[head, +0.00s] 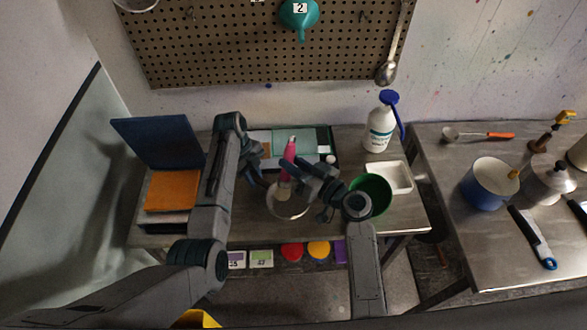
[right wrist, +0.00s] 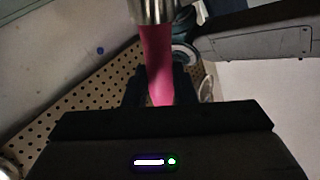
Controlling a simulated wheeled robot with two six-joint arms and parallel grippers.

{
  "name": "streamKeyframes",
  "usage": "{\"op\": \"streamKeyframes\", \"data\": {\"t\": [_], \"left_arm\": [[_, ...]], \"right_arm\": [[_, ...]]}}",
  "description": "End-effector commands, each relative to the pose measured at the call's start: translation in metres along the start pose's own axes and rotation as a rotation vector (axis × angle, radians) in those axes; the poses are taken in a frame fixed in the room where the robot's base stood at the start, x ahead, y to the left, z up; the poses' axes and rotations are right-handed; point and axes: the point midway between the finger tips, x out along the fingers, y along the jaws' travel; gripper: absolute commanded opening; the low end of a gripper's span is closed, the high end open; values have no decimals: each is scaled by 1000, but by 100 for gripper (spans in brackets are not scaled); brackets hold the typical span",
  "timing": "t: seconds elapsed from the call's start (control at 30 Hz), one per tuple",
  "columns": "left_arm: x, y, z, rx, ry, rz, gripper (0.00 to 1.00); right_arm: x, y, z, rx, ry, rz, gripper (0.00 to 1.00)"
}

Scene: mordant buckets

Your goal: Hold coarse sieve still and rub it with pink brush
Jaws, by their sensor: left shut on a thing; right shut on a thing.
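The coarse sieve (head: 288,211) is a pale round piece with a rim, low in the middle of the left table in the head view. My left gripper (head: 265,181) is shut at its upper left edge; its fingertips are partly hidden. The pink brush (head: 291,150) stands roughly upright over the sieve, its lower end at or inside the rim; contact is unclear. My right gripper (head: 292,167) is shut on the brush's handle. In the right wrist view the pink handle (right wrist: 157,65) runs between the fingers to a metal collar, and the bristles are out of frame.
A green bowl (head: 381,193) and a white tray (head: 397,178) are right of the sieve. A blue open box lid (head: 160,142) is at left. A second table (head: 487,250) holds a blue pot (head: 484,190).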

Motion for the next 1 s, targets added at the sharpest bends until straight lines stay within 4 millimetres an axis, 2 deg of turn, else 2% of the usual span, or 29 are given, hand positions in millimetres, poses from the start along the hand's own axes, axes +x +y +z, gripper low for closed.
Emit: {"op": "streamKeyframes", "data": {"t": [0.23,0.73,0.77,0.87,0.9,1.0], "left_arm": [[0,0,0,0,0,0,3],[0,0,0,0,0,0,3],[0,0,0,0,0,0,22],[0,0,0,0,0,0,41],[0,0,0,0,0,0,45],[0,0,0,0,0,0,45]], "right_arm": [[0,-6,-18,-1,1,0,0],[0,-7,-20,-1,1,0,0],[0,-7,-20,-1,1,0,0],[0,-7,-20,-1,1,0,0],[0,-7,-20,-1,1,0,0],[0,-7,-20,-1,1,0,0]]}}
